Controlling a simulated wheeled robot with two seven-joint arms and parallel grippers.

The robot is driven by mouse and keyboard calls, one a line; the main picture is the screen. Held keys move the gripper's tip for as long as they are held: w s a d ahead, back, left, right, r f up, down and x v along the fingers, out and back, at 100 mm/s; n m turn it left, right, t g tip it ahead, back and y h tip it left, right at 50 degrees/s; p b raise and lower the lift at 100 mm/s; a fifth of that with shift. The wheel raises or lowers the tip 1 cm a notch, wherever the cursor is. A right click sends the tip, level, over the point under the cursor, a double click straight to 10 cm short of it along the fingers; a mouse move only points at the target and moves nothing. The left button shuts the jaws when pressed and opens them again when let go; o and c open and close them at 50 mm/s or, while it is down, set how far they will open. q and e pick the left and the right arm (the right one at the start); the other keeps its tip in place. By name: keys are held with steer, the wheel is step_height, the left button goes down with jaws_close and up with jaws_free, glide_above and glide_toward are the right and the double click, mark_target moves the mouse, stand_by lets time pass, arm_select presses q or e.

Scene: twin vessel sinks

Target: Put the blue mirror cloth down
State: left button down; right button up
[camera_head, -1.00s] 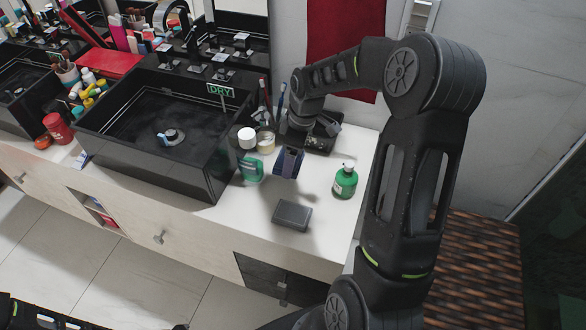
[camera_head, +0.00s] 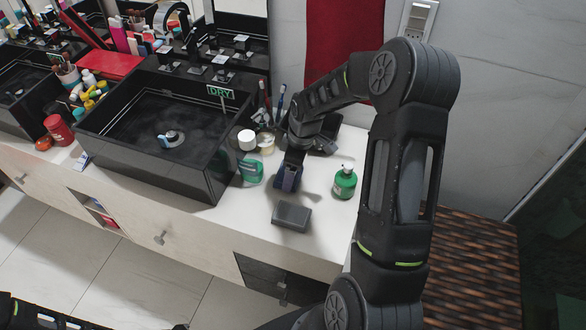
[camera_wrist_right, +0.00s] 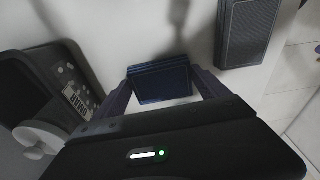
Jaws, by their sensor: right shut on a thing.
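The blue mirror cloth (camera_head: 287,177) is a small folded dark-blue block between the fingers of my right gripper (camera_head: 290,170). In the right wrist view the cloth (camera_wrist_right: 160,83) sits between the two fingertips of the shut gripper (camera_wrist_right: 163,86), over the white counter. The cloth is low over the counter (camera_head: 318,235); I cannot tell whether it touches. It is behind a dark grey box (camera_head: 292,216), with a gap between them. My left gripper is not in view; only part of my left arm shows at the lower left edge.
A green pump bottle (camera_head: 345,183) stands to the right of the cloth and a green item (camera_head: 251,172) to the left. The black vessel sink (camera_head: 150,150) is further left. White and cream jars (camera_head: 247,140) stand behind. The counter's front right is bare.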

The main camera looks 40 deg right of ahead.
mark_target(298, 175)
steer(key=shift+f, duration=0.1)
steer(key=o, duration=1.5)
steer(key=shift+c, duration=0.2)
steer(key=r, duration=0.2)
steer(key=r+b, duration=0.1)
steer(key=r, duration=0.2)
steer(key=s+d+r, duration=0.1)
steer(key=r, duration=0.1)
steer(key=shift+s+r+b, duration=0.1)
steer(key=shift+r+b, duration=0.15)
steer(key=shift+b, duration=0.1)
